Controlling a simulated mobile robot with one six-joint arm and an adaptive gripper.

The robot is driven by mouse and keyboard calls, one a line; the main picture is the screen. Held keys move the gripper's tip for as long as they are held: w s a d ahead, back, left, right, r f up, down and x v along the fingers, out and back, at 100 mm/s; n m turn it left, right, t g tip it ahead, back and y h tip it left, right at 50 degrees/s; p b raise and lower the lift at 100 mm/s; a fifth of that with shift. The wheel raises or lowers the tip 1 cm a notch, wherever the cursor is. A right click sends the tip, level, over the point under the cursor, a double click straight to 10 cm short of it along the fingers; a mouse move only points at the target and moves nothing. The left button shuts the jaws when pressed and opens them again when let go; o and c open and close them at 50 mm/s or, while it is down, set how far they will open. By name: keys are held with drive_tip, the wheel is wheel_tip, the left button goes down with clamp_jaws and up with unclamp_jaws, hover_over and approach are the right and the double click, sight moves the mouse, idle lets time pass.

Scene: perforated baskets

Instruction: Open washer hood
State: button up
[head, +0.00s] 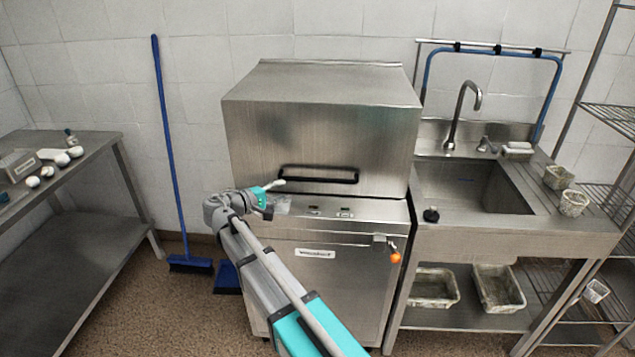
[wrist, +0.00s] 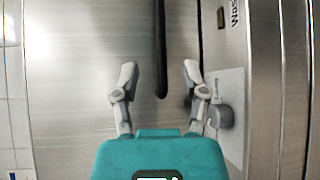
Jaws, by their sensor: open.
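The washer hood (head: 320,115) is a large stainless steel box on top of the washer, and it sits down on the washer body (head: 330,270). A black bar handle (head: 318,176) runs along the lower front of the hood. My gripper (head: 281,192) is in front of the hood, near the left end of the handle. In the wrist view my gripper (wrist: 158,80) is open, with the end of the black handle (wrist: 161,60) showing between and beyond its two fingers. I cannot tell how far the fingertips are from the handle.
A sink (head: 475,187) with a faucet (head: 462,115) adjoins the washer on the right. A steel table (head: 90,150) with small items stands at left. A blue broom (head: 170,150) leans on the wall between. A wire rack (head: 610,190) is at far right.

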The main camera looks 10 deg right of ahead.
sight(314, 181)
drive_tip(key=shift+d, duration=0.1)
drive_tip(key=b+x, duration=0.2)
drive_tip(key=x, duration=1.1)
drive_tip(key=shift+w+d, duration=0.2)
drive_tip(key=shift+d, duration=0.15)
clamp_jaws()
